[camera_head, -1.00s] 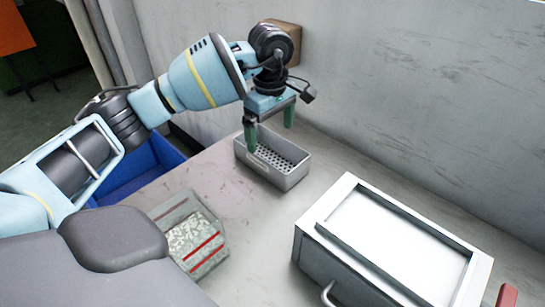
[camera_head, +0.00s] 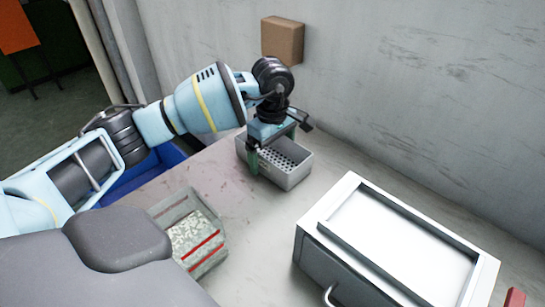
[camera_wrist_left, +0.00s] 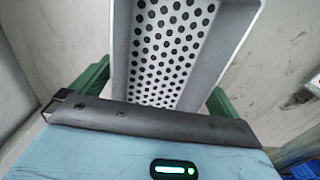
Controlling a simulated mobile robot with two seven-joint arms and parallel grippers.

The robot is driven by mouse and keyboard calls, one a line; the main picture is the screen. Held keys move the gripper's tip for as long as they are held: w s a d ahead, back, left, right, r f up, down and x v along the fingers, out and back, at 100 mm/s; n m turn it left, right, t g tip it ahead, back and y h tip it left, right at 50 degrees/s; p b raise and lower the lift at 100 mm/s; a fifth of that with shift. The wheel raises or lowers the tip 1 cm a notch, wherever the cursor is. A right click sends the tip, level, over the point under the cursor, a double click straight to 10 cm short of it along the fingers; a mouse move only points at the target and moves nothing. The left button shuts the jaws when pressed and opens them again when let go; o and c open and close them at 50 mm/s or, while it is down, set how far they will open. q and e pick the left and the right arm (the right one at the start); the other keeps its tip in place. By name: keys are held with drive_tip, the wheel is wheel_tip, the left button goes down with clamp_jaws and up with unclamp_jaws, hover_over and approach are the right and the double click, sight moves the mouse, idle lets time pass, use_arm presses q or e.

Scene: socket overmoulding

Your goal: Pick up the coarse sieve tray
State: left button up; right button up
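The coarse sieve tray (camera_head: 290,181) is a grey rectangular box with a perforated floor, standing on the table near the back wall. My left gripper (camera_head: 272,152) is low over it, pointing down, with its green fingers on opposite sides of the tray. One finger is outside the near left wall; the other is mostly hidden behind the far side. In the left wrist view the tray's perforated floor (camera_wrist_left: 165,55) lies between the two fingers, which look open. Whether they touch the walls I cannot tell. My right gripper is not in view.
A transparent container (camera_head: 204,262) with pale pieces and red stripes stands at the front left. A white metal box (camera_head: 320,262) with a handle fills the right front. A blue bin (camera_head: 125,187) is beyond the left table edge. A brown box (camera_head: 283,40) is on the wall.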

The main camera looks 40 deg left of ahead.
use_arm(q)
drive_tip(key=c, duration=0.9)
drive_tip(key=shift+c, duration=0.2)
drive_tip(key=shift+r, duration=0.1)
wheel_tip(320, 180, up, 10)
drive_tip(key=p, duration=0.1)
drive_tip(key=shift+a, duration=0.1)
